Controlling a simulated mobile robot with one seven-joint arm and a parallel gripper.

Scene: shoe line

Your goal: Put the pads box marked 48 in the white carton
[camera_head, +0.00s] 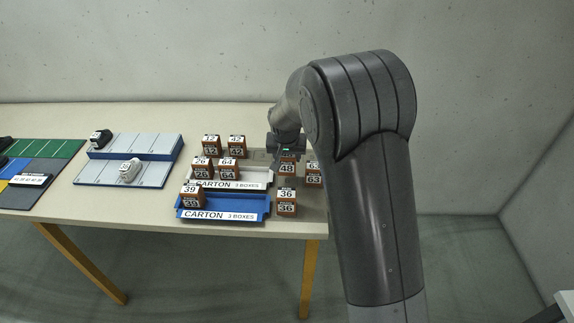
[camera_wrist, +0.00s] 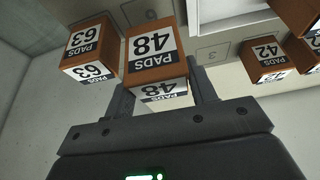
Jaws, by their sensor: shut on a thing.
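The pads box marked 48 (camera_head: 287,168) is brown with white number labels, just right of the white carton. In the wrist view the same box (camera_wrist: 152,50) sits between the fingers of my gripper (camera_wrist: 160,95), which is shut on it. Whether its base touches the table is unclear. The white carton (camera_head: 259,179) lies on the table with boxes 26 (camera_head: 202,168) and 64 (camera_head: 227,170) at its left and middle; its right part looks bare. Part of the carton shows at the top of the wrist view (camera_wrist: 238,20).
Box 63 (camera_head: 314,175) stands close beside box 48. Box 36 (camera_head: 287,203) is nearer the front edge. A blue carton (camera_head: 240,206) in front holds box 39 (camera_head: 191,196). Shoe racks (camera_head: 150,145) are further left.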

